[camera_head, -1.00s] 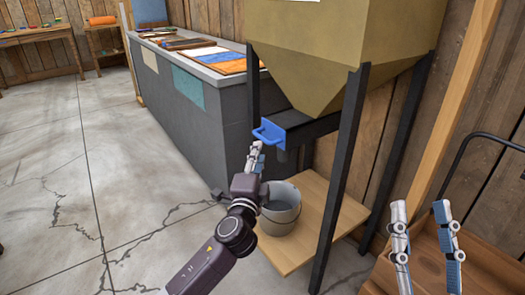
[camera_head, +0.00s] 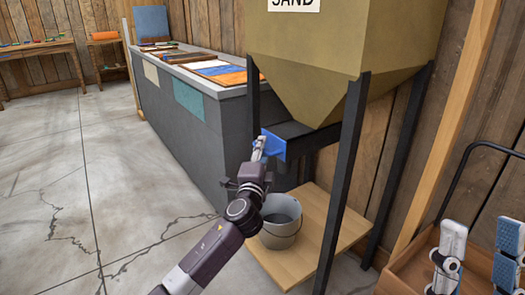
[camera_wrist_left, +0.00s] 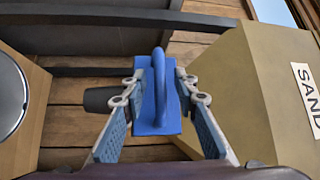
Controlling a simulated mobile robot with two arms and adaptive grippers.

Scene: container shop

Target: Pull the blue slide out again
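The blue slide (camera_head: 276,149) sits under the sand hopper (camera_head: 340,50), at the front of its outlet frame. In the left wrist view its blue plate and looped handle (camera_wrist_left: 159,95) face me. My left gripper (camera_head: 259,147) is at the handle, hiding part of it in the head view. In the left wrist view the left gripper's fingers (camera_wrist_left: 160,90) are open, one on each side of the handle, with a small gap visible on both sides. My right gripper (camera_head: 478,262) is open and empty at the lower right, partly cut off by the picture edge.
A metal bucket (camera_head: 281,222) stands on a wooden board (camera_head: 325,205) below the outlet. Black hopper legs (camera_head: 343,180) stand close to the right of my left arm. A grey counter (camera_head: 190,125) is behind. A wooden cart (camera_head: 408,262) is at the right. The floor at left is clear.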

